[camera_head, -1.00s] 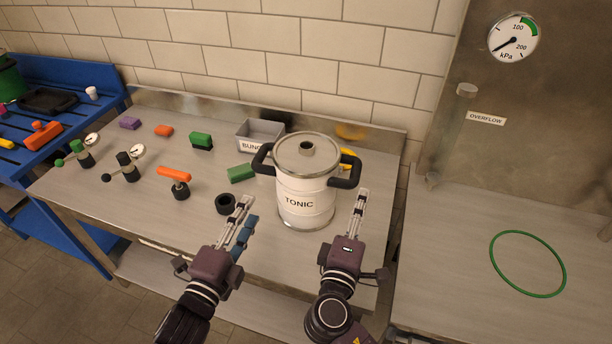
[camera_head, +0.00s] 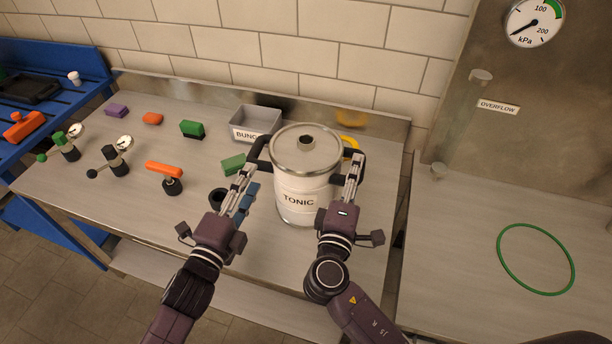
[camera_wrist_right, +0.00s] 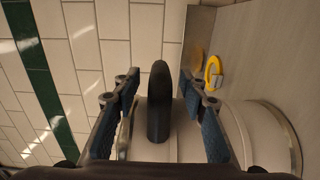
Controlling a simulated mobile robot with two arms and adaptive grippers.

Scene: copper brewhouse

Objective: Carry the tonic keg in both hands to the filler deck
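The tonic keg (camera_head: 300,205) is a white and steel keg with two black side handles, standing upright on the steel table. My left gripper (camera_head: 243,186) is at its left handle (camera_head: 258,150), fingers seen edge-on; whether they are closed on it I cannot tell. My right gripper (camera_head: 352,176) is at the right handle (camera_head: 361,166). In the right wrist view the black handle (camera_wrist_right: 159,100) lies between the two open fingers, with a gap on each side. The filler deck (camera_head: 450,255) is the steel surface at right, marked with a green ring (camera_head: 536,259).
A grey bung bin (camera_head: 255,122), a green block (camera_head: 233,164), a black ring (camera_head: 217,197) and an orange-handled valve (camera_head: 166,176) stand left of the keg. The deck inside the ring is clear.

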